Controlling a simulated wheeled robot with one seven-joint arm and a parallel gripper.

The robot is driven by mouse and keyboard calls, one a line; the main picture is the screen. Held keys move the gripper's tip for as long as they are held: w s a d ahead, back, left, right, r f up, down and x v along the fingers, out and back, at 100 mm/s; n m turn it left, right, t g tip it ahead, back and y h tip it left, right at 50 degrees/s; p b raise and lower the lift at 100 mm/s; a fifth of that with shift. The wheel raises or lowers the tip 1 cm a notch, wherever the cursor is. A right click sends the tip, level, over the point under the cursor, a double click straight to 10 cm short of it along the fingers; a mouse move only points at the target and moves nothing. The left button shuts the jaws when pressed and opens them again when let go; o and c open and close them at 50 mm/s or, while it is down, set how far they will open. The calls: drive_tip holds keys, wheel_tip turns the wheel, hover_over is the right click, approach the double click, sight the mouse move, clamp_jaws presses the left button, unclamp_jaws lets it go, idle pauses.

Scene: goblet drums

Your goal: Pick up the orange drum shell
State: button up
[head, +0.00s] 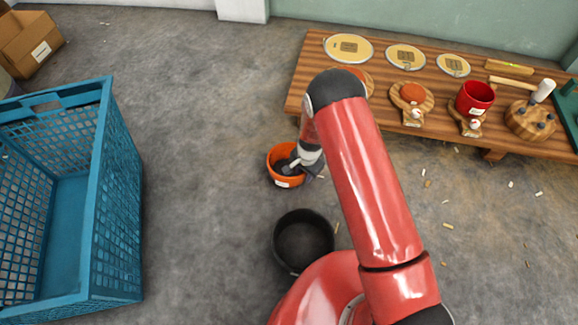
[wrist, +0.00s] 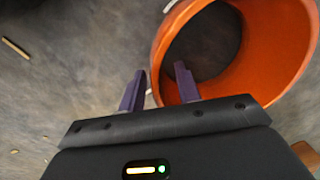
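The orange drum shell (head: 274,172) stands on the concrete floor left of my arm in the head view, with a white label on its side. It is hollow, and its orange inner wall (wrist: 272,52) fills the upper right of the wrist view. My gripper (head: 294,163) is at the shell's right side, partly hidden by my wrist. In the wrist view my gripper (wrist: 160,78) has its two purple fingers apart, the left one outside the shell and the right one over its opening. The shell's near wall lies between them, with visible gaps.
A black open tub (head: 303,243) stands on the floor just in front of the shell. A blue crate (head: 122,190) is at the left. A wooden bench (head: 312,62) with drum parts, a red shell (head: 475,98) and a mallet (head: 543,90) is at the back right. Wood chips litter the floor.

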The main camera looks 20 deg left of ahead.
clamp_jaws()
